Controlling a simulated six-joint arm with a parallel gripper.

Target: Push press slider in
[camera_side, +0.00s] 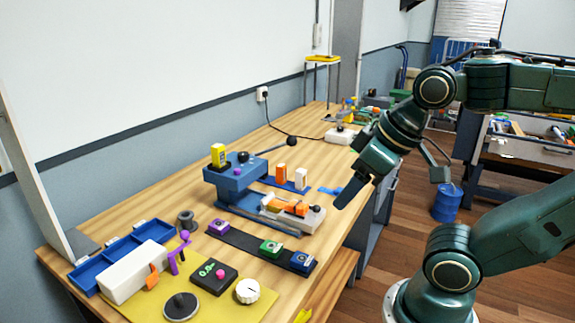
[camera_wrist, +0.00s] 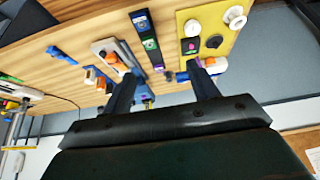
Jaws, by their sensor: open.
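The blue press (camera_side: 236,184) stands on the wooden workbench in the side view, with a long lever ending in a black ball. Its pale slider (camera_side: 275,208) extends from the press toward the bench's front edge, carrying orange pieces and a dark knob (camera_side: 316,209) at its near end. The slider also shows in the wrist view (camera_wrist: 103,47), partly behind a finger. My gripper (camera_side: 345,192) is above the front edge, to the right of the slider and apart from it. In the wrist view my gripper (camera_wrist: 163,78) has two fingers spread with nothing held between them.
A dark strip (camera_side: 245,243) with purple, green and blue blocks lies in front of the press. Orange and white blocks (camera_side: 281,173) stand behind the slider. A yellow panel (camera_side: 215,303) with knobs and a blue tray (camera_side: 88,272) are at the left. A cable runs across the bench behind.

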